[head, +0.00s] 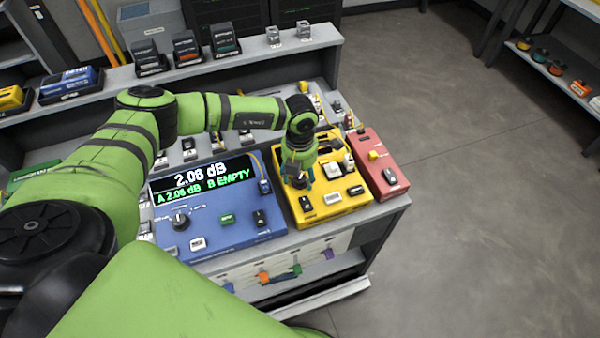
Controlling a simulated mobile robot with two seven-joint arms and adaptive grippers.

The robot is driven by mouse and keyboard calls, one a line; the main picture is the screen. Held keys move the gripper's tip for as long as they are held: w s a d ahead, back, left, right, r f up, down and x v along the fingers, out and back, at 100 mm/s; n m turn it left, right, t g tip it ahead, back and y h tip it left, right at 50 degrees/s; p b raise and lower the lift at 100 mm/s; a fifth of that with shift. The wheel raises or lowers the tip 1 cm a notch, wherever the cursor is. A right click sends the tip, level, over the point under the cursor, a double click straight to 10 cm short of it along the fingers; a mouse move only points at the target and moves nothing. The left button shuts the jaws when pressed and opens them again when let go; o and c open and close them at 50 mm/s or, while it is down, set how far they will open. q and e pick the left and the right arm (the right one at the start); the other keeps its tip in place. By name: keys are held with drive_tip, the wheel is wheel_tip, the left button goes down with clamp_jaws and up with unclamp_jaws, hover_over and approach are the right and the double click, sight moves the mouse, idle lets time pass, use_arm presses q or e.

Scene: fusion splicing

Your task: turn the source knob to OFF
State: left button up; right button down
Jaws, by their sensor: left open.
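A round black knob (180,218) with a pale pointer mark stands on the front left of the blue meter box (235,232). The lettering around it is too small to read. The box's display (203,180) reads 2.06 dB, with A 2.06 dB and B EMPTY below. My left gripper (297,182) is open and points down over the left part of the yellow splicer box (335,208), to the right of the knob and apart from it. It hides part of the yellow box's top. My right gripper is not in view.
A red box (371,150) with a black switch stands right of the yellow box, near the bench's right edge. A raised shelf (110,82) with small devices runs behind. My left arm passes over the bench behind the display. Open floor (480,200) lies to the right.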

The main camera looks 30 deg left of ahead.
use_arm(q)
drive_tip(key=c, duration=1.1)
drive_tip(key=shift+n, duration=0.4)
drive_tip(key=shift+c, duration=0.2)
drive_tip(key=n, duration=0.3)
drive_tip(key=shift+d+n, duration=0.1)
drive_tip(key=shift+n, duration=0.3)
drive_tip(key=n, duration=0.4)
drive_tip(key=shift+n, duration=0.3)
drive_tip(key=n, duration=0.8)
drive_tip(key=shift+n+p, duration=0.3)
drive_tip(key=shift+n, duration=0.2)
